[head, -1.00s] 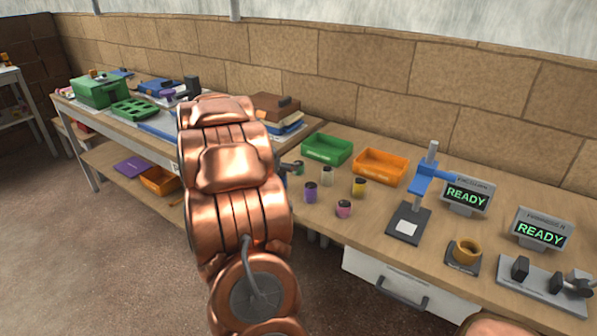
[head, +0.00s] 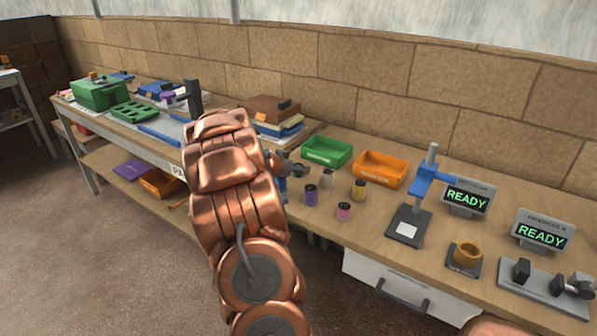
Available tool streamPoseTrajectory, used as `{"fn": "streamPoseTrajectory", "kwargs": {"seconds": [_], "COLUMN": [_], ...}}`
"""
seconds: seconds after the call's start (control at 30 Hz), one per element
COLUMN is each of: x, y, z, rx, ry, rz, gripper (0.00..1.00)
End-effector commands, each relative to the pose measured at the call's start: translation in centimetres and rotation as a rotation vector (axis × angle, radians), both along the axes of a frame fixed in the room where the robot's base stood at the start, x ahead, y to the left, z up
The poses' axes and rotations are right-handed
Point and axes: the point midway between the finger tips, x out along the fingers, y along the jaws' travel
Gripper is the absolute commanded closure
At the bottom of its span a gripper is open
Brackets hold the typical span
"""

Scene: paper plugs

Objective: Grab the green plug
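The green plug (head: 299,172) stands on the bench left of the cream plug and is partly hidden by my gripper. My gripper (head: 291,168) shows small and dark just past my copper arm, right at the green plug. I cannot tell whether its fingers touch the plug or how far apart they are. Much of the gripper is hidden behind the arm.
Near the gripper stand a purple plug (head: 310,195), a cream plug (head: 327,178), a yellow plug (head: 358,190) and a pink plug (head: 344,212). Behind are a green tray (head: 326,152) and an orange tray (head: 380,169). A blue-armed press (head: 424,187) stands right.

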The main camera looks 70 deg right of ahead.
Motion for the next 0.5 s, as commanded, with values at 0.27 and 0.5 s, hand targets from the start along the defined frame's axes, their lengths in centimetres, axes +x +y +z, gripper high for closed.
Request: {"fn": "streamPoseTrajectory", "kwargs": {"seconds": [0.27,0.5], "x": [0.01,0.02], "y": [0.02,0.03], "z": [0.05,0.04], "rx": [-0.001,-0.001], "ry": [0.0,0.0], "rz": [0.0,0.0], "gripper": [0.45,0.7]}}
